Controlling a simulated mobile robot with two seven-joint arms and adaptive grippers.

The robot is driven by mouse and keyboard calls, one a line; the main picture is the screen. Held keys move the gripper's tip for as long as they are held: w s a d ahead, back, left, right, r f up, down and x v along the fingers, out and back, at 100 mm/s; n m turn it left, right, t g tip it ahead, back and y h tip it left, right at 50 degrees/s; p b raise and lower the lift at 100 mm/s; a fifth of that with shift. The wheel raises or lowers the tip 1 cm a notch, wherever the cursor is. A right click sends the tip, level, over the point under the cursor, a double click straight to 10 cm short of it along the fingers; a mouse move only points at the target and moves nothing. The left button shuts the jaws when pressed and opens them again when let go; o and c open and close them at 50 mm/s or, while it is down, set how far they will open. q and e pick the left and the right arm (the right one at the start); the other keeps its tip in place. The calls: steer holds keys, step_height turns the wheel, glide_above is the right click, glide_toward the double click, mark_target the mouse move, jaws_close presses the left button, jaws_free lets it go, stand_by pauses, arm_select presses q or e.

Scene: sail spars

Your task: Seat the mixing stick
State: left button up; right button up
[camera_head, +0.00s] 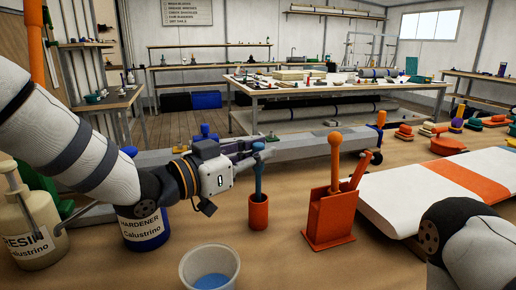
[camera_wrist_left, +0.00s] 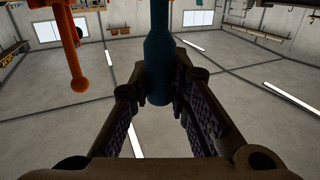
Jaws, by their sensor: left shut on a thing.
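The mixing stick is a teal stick (camera_head: 259,178) with a thicker handle. It stands about upright, with its lower end inside or just behind the rim of a small orange cup (camera_head: 258,213). The cup hides that end, so I cannot tell how deep it sits. My left gripper (camera_head: 258,147) is shut on the upper part of the stick, above the cup. In the left wrist view the teal handle (camera_wrist_left: 159,60) is between the two fingers (camera_wrist_left: 160,98). My right arm shows at the lower right, but its gripper is out of view.
An orange holder (camera_head: 331,216) with orange handled tools stands right of the cup. A clear tub of blue liquid (camera_head: 209,270) is in front. A hardener can (camera_head: 144,230) and resin jug (camera_head: 30,235) stand left. A white and orange board (camera_head: 440,195) lies right.

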arm_select(q)
steer(key=shift+f, duration=1)
steer(key=o, duration=0.9)
steer(key=v, duration=0.7)
steer(key=shift+s+a, duration=0.15)
steer(key=shift+s, duration=0.05)
